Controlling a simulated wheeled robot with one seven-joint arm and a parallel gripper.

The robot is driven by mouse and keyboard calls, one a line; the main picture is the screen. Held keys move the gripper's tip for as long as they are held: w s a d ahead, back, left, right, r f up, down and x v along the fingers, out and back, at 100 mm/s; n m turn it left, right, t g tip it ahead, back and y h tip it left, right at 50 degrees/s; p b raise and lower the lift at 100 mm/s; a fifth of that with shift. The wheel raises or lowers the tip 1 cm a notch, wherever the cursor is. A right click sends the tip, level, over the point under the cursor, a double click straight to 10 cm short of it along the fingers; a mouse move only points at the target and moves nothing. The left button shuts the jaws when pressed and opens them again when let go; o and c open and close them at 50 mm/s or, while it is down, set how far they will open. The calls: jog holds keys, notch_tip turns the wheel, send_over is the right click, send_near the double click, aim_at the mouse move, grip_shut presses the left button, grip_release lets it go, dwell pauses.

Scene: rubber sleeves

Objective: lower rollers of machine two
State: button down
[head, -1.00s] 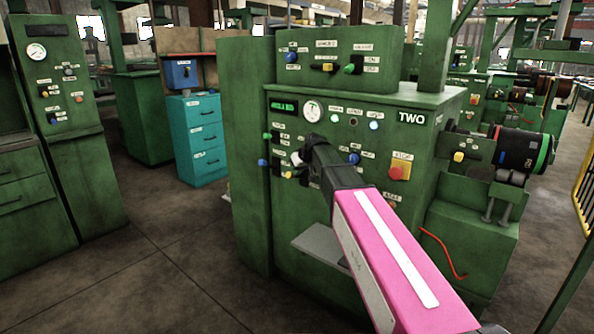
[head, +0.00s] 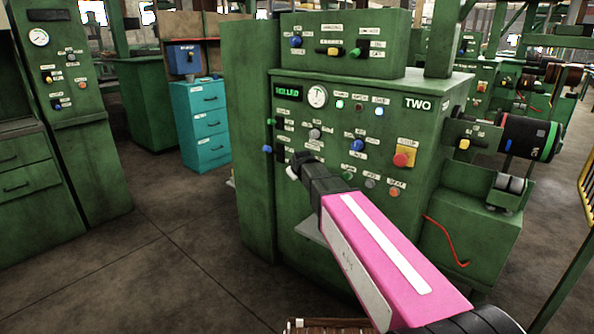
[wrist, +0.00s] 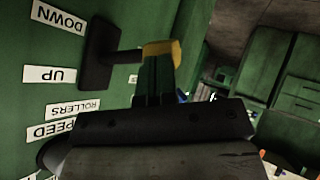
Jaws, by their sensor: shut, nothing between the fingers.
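Machine two (head: 420,150) is a green cabinet marked TWO. Its rollers (head: 510,184) sit low, close above the green box at its right side, under a black drum (head: 530,137). In the wrist view, where the labels appear upside down, the rollers lever (wrist: 125,55) sticks out from a black plate between UP and DOWN. It ends in a pale yellowish knob (wrist: 163,47), which looks white in the head view (head: 293,172). My gripper (wrist: 155,78) is shut and empty, its fingertips at the knob and seemingly touching it from the UP side.
The front panel carries several buttons and knobs, with a red stop button (head: 401,160) on yellow at the right. A teal drawer cabinet (head: 202,124) stands behind at left. A brown slatted object (head: 325,326) shows at the bottom edge. The floor at left is clear.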

jog(key=shift+f, duration=0.35)
jog(key=shift+r, duration=0.8)
jog(key=s+f+v, duration=0.1)
jog(key=f+v, duration=0.1)
jog(key=v, duration=1.1)
jog(key=shift+s+a+r, duration=0.2)
jog(key=shift+s+r, duration=0.05)
jog(key=shift+s, duration=0.4)
